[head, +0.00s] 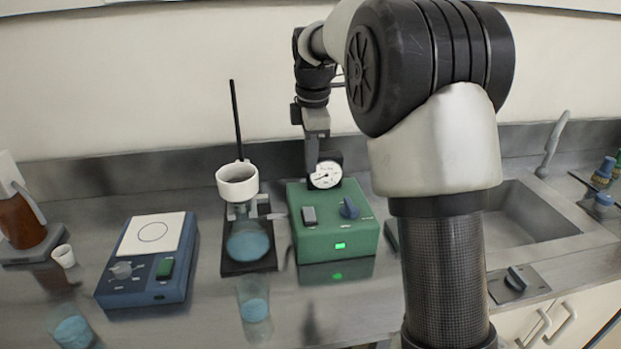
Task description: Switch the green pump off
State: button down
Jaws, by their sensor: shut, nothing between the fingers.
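The green pump (320,240) stands on the steel bench near the middle of the head view. Its top carries a grey switch (309,215) on the left and a dark blue knob (348,208) on the right. A small green light (340,245) on its front glows. A round white gauge (325,178) stands at its back edge. My gripper (312,168) points down above the pump's back left part, beside the gauge, and is shut and empty. It appears apart from the switch. The fingertips are small and partly hard to make out.
A white funnel on a flask (246,243) with blue contents stands just left of the pump. A blue stirrer plate (150,262) and an amber bottle (22,218) are further left. A sink (535,220) is at right. My arm hides part of the bench right of the pump.

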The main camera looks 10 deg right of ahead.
aim_at(310, 211)
jog(key=f, duration=0.4)
jog(key=w+f+b, duration=0.1)
jog(key=f, duration=0.7)
jog(key=shift+w+f, duration=0.35)
jog(key=shift+f, duration=0.1)
jog(key=shift+w+f, duration=0.1)
jog(key=shift+f, duration=0.15)
jog(key=shift+s, duration=0.3)
jog(key=shift+s+b, duration=0.4)
jog(key=shift+s, duration=0.15)
